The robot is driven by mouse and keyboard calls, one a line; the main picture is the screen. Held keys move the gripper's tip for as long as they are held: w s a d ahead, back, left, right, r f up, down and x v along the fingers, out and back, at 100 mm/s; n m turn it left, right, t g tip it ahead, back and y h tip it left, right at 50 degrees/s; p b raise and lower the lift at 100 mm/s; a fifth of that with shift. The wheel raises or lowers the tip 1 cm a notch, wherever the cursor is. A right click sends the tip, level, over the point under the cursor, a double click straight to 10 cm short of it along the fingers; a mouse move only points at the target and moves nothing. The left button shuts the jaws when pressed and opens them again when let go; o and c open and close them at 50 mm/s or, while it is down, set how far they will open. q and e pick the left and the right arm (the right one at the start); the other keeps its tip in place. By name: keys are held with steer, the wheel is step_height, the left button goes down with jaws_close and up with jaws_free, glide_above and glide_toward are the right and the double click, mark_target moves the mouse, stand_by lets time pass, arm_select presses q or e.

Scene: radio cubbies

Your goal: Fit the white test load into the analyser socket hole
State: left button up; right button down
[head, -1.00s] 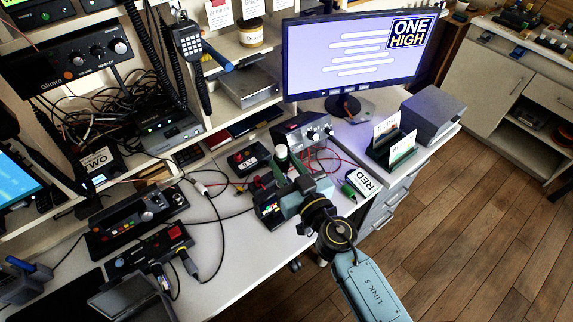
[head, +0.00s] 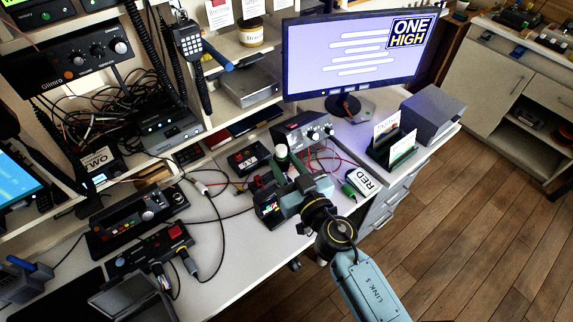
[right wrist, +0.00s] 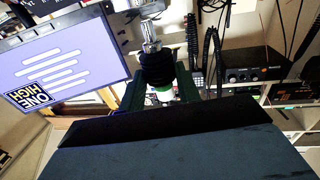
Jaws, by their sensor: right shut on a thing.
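My right gripper (head: 292,178) is shut on a slim upright piece with a pale top (head: 281,149), over the desk; I take this for the white test load. In the right wrist view the dark green fingers (right wrist: 160,88) close around it. There a black ribbed body (right wrist: 158,69) with a silver metal end (right wrist: 150,34) shows, and a white part lies between the fingers. The small black analyser with a coloured screen (head: 268,209) stands just left of and below the gripper. Its socket hole is not visible, and whether the load touches it I cannot tell. My left gripper is not in view.
A black box with a red knob (head: 249,158) and a grey meter with dials (head: 303,133) stand behind the gripper, with red leads. The monitor (head: 350,55) stands behind. Cables cross the desk at left.

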steer(key=shift+f, duration=0.1)
stand_by(0.3)
steer(key=shift+f+b, duration=0.35)
steer(key=shift+b, duration=0.05)
steer(key=shift+f+b, duration=1.05)
steer(key=shift+f, duration=0.05)
steer(key=c, duration=0.9)
jaws_free()
glide_toward(284, 171)
steer(key=s+d, duration=0.1)
steer(key=s+d+f, duration=0.1)
steer(key=s, duration=0.1)
steer(key=shift+s+f+b, duration=0.1)
steer(key=shift+s+b, duration=0.1)
steer(key=shift+b, duration=0.2)
